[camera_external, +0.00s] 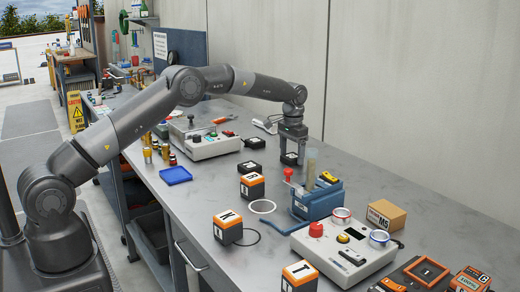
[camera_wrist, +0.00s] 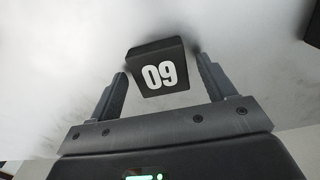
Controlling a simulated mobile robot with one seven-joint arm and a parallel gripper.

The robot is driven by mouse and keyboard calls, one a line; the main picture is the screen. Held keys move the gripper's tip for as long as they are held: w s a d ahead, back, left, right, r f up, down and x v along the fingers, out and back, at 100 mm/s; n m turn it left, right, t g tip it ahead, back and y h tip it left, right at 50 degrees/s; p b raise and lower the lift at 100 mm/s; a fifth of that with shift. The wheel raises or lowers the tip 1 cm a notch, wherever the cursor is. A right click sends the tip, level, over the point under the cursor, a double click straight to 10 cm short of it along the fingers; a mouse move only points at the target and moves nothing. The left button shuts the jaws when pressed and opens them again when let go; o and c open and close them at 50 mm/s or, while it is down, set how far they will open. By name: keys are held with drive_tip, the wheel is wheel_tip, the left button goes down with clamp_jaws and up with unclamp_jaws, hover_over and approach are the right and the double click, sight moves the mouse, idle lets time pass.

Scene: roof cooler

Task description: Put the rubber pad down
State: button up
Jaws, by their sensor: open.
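A black block-like pad marked "09" (camera_wrist: 158,70) sits between the two fingers of my gripper (camera_wrist: 161,68) in the wrist view. I take it to be the rubber pad. The fingers stand apart on either side of it, with a gap at the left finger; the right finger is very close, and I cannot tell if it touches. In the external view my gripper (camera_external: 292,150) points down over the grey worktop (camera_external: 400,190), and the dark pad (camera_external: 289,159) shows at the fingertips, low on the worktop. The fingers partly hide it there.
A blue tool holder (camera_external: 317,203) stands just in front of the gripper. Orange-and-black blocks (camera_external: 252,187), a black block (camera_external: 251,142), control boxes (camera_external: 343,252) and a cardboard box (camera_external: 385,215) are around. The worktop right of the gripper, along the wall, is clear.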

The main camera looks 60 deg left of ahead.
sight(292, 156)
wheel_tip(292, 156, up, 12)
drive_tip(key=s+d+r+t, duration=0.1)
drive_tip(key=s+d+r, duration=0.1)
drive_tip(key=s+r, duration=0.85)
drive_tip(key=s+d+r+t, duration=0.2)
drive_tip(key=s+d+r, duration=0.1)
drive_tip(key=s+r, duration=0.7)
drive_tip(key=s+f+t, duration=0.1)
drive_tip(key=s, duration=1.5)
drive_tip(key=s+f, duration=0.4)
drive_tip(key=s, duration=0.4)
drive_tip(key=s+d+f+t, duration=0.1)
drive_tip(key=s+f, duration=0.4)
drive_tip(key=s, duration=0.3)
drive_tip(key=shift+s+d+f+t, duration=0.15)
drive_tip(key=shift+s+d+t, duration=0.1)
drive_tip(key=shift+t, duration=0.05)
drive_tip(key=shift+o, duration=0.4)
drive_tip(key=shift+w, duration=0.1)
